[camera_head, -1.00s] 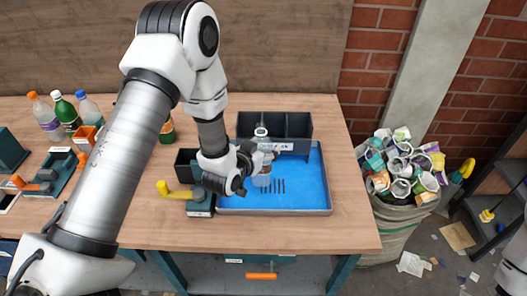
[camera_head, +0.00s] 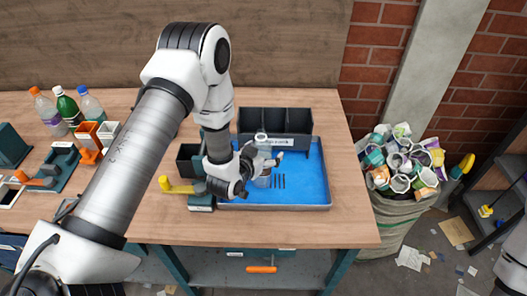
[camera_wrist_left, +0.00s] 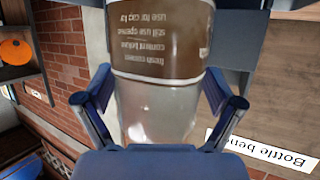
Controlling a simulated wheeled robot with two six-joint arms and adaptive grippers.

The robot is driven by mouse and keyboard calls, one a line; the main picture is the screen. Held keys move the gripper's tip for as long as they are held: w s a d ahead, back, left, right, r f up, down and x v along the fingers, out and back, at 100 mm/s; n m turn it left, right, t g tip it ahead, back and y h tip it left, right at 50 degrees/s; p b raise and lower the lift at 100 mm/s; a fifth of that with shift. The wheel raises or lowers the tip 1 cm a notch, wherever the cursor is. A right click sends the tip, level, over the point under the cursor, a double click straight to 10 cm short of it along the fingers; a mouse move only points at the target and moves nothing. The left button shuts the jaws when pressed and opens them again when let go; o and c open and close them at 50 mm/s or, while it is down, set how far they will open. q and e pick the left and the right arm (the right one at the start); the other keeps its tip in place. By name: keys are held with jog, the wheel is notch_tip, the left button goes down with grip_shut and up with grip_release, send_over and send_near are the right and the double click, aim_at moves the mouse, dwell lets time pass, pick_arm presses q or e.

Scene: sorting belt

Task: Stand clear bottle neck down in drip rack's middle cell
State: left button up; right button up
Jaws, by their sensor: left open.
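The clear bottle (camera_head: 263,181) is at the blue tray, in front of the black three-cell rack (camera_head: 296,142). My right gripper is out of view.
The blue tray (camera_head: 312,185) is clear on its right. A yellow-handled device (camera_head: 200,196) stands at its left front. Several capped bottles (camera_head: 66,108) and an orange holder (camera_head: 88,140) stand far left. A sack of crushed cups (camera_head: 400,205) stands right of the bench.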

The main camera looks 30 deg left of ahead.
pick_arm(q)
jog(key=shift+r+p, duration=0.3)
jog(key=shift+r, duration=0.05)
jog(key=b+v, duration=0.2)
jog(key=v, duration=1)
jog(key=shift+f, duration=0.15)
